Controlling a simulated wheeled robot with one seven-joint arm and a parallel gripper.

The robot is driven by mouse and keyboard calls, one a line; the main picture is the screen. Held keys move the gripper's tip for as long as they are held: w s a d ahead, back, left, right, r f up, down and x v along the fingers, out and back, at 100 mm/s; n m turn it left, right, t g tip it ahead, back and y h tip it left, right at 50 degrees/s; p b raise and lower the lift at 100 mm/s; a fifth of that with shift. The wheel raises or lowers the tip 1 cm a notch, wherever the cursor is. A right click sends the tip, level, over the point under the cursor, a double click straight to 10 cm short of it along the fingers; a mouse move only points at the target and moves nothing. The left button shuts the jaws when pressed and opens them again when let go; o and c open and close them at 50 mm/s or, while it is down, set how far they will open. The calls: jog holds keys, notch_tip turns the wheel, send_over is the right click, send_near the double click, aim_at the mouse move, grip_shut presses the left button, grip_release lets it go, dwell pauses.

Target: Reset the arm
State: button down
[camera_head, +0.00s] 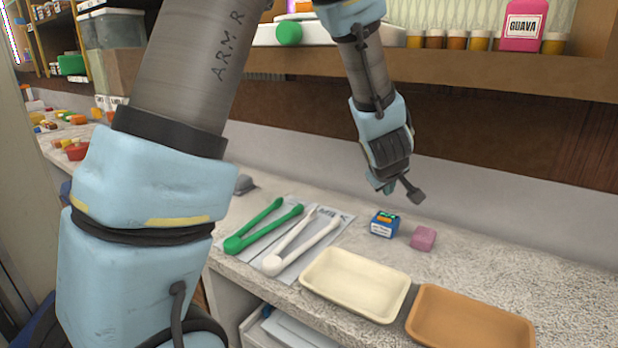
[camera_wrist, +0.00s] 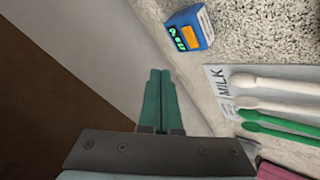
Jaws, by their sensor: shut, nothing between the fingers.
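My gripper (camera_head: 381,184) hangs above the back of the speckled counter, near the wall, fingers pointing down. In the wrist view its two green fingers (camera_wrist: 160,75) are together with nothing between them. Below and close by in the head view are a small blue box (camera_head: 384,224) and a pink block (camera_head: 423,239) on the counter. The blue box with an orange display also shows in the wrist view (camera_wrist: 189,30), apart from the fingers. My gripper touches none of these as far as I can tell.
Green tongs (camera_head: 262,227) and white tongs (camera_head: 300,243) lie on a MILK-labelled mat. A cream tray (camera_head: 309,281) and an orange-brown tray (camera_head: 417,325) stand at the front edge. A wooden shelf (camera_head: 480,70) with jars and a pink GUAVA bottle (camera_head: 522,30) overhangs behind.

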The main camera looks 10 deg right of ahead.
jog(key=a+m+g+y, duration=0.2)
jog(key=a+g, duration=0.1)
jog(key=a, duration=1.7)
jog(key=s+a+f+m+g+y, duration=0.1)
jog(key=s+a, duration=0.4)
jog(key=a, duration=0.3)
jog(key=s+a+f+g+y, duration=0.1)
jog(key=s+a, duration=0.3)
jog(key=a, duration=0.4)
jog(key=shift+s+m+g+y, duration=0.3)
jog(key=shift+s+m+g, duration=0.1)
jog(key=shift+g, duration=0.2)
jog(key=shift+a, duration=0.2)
